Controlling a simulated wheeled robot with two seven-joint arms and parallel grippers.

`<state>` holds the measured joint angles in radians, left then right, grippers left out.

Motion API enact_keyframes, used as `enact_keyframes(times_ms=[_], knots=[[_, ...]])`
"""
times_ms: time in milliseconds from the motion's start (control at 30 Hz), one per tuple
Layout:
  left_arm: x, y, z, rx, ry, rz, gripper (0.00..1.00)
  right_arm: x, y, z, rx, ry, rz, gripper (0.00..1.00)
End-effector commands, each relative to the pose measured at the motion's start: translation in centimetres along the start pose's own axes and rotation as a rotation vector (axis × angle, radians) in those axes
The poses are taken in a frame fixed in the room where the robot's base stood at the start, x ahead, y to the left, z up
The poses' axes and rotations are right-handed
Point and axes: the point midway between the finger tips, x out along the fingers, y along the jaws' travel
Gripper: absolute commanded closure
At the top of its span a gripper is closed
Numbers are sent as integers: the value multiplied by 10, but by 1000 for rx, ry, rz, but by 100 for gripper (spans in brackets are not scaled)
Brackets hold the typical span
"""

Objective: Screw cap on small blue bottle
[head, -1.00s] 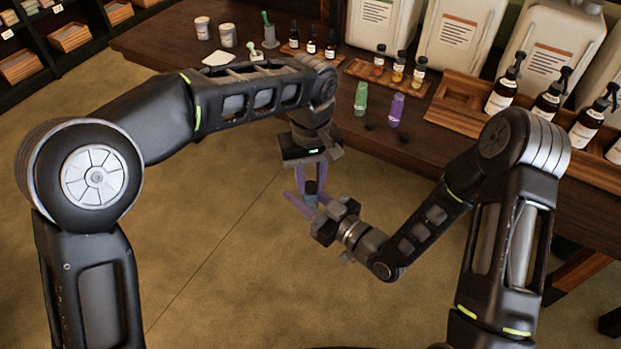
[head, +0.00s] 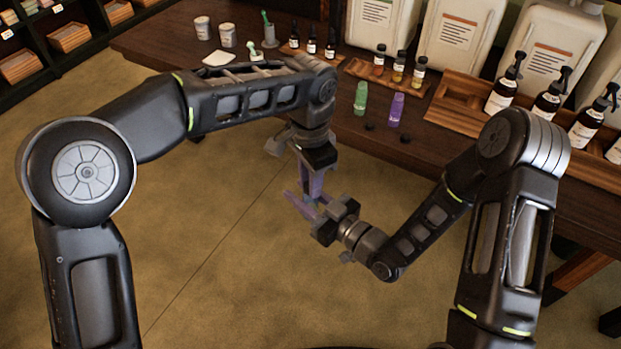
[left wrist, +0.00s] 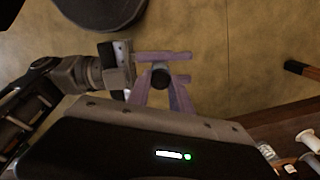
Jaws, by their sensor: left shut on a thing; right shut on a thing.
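My right gripper (head: 303,205) is shut and holds the small blue bottle in the air in front of the table; only a bit of the bottle (head: 318,205) shows in the head view. My left gripper (head: 315,192) points down from above and is shut on the black cap, which sits at the bottle's top. In the left wrist view the round dark cap (left wrist: 160,76) shows between the fingers of my left gripper (left wrist: 164,88). The right gripper's fingers (left wrist: 163,68) reach in from the left there. I cannot tell how tightly the cap sits.
On the wooden table (head: 375,148) stand a green bottle (head: 361,98) and a purple bottle (head: 396,109), with two dark caps (head: 370,126) in front. Behind are a rack of small bottles (head: 398,72), spray bottles (head: 503,82) and large white jugs (head: 463,36). The floor below the grippers is clear.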

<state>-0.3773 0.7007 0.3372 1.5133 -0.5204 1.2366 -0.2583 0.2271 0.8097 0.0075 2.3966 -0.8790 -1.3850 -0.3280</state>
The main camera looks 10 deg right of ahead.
Motion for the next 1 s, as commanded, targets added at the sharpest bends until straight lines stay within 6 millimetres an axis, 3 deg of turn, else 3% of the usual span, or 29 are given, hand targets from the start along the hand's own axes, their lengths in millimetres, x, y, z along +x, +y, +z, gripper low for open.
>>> enact_keyframes(times_ms=[67, 100, 400, 767, 1000], knots=[[0, 0, 0, -2, 0, -1, 100, 0, 0, 0, 0, 0, 0, 100], [0, 0, 0, -3, 0, -1, 73, 0, 0, 0, 0, 0, 0, 100], [0, 0, 0, -5, 0, -1, 49, 0, 0, 0, 0, 0, 0, 100], [-5, 0, 0, -6, 1, -1, 49, 0, 0, 0, 0, 0, 0, 100], [-36, -1, -1, -7, 4, -4, 49, 0, 0, 0, 0, 0, 0, 100]])
